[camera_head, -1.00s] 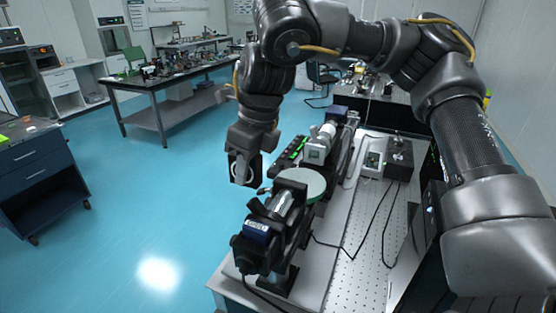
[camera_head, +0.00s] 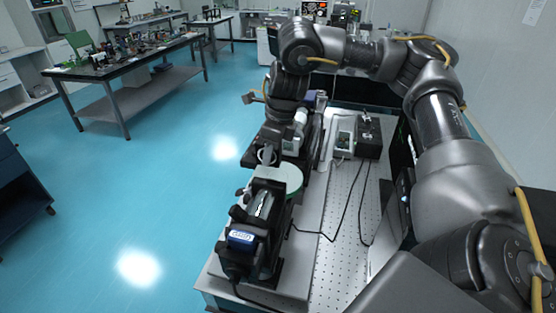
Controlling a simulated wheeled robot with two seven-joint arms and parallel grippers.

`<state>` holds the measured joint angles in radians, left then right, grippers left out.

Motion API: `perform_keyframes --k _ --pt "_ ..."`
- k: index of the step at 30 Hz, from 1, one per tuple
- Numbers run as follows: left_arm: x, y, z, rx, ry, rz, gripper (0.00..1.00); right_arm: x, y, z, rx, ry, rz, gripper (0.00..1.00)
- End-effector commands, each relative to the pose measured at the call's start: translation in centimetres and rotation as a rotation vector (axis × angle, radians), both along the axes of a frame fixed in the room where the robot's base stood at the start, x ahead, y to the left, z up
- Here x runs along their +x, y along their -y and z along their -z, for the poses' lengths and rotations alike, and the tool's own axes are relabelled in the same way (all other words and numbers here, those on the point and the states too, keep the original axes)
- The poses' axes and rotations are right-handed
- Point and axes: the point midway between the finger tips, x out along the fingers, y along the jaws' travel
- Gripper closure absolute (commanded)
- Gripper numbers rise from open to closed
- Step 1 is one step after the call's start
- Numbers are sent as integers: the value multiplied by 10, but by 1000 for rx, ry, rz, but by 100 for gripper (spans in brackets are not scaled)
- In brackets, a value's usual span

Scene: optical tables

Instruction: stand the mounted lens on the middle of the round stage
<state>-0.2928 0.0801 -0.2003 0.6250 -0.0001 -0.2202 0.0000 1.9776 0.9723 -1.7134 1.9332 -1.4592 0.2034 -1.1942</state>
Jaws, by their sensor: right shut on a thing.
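The round stage (camera_head: 290,178) is a pale green disc on the optical table, among black instrument parts. My right arm reaches in from the right and bends down behind the stage. My right gripper (camera_head: 268,150) is shut on the mounted lens (camera_head: 266,156), a ring in a dark frame. The lens is just beyond the stage's far left edge in the picture. I cannot tell its height above the disc. The fingertips are small and partly hidden against the dark parts. My left gripper is not in view.
A black instrument with a blue-labelled block (camera_head: 241,238) stands in front of the stage. A white-and-grey cylinder device (camera_head: 297,130) is behind it. Cables cross the perforated table top (camera_head: 335,215) at right. Blue floor lies open to the left.

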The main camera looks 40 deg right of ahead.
Motion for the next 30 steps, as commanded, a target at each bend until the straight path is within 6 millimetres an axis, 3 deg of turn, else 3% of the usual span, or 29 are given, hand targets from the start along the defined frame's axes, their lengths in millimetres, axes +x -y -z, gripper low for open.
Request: perform_keyframes --k 6,14,21,30 --pt "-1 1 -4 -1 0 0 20 5 21 28 3 1 0 100" --pt "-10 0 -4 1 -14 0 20 6 27 34 2 2 0 100" --pt "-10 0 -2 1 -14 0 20 5 30 64 2 0 -1 100" --pt "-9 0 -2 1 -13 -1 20 5 30 69 1 2 -1 100"
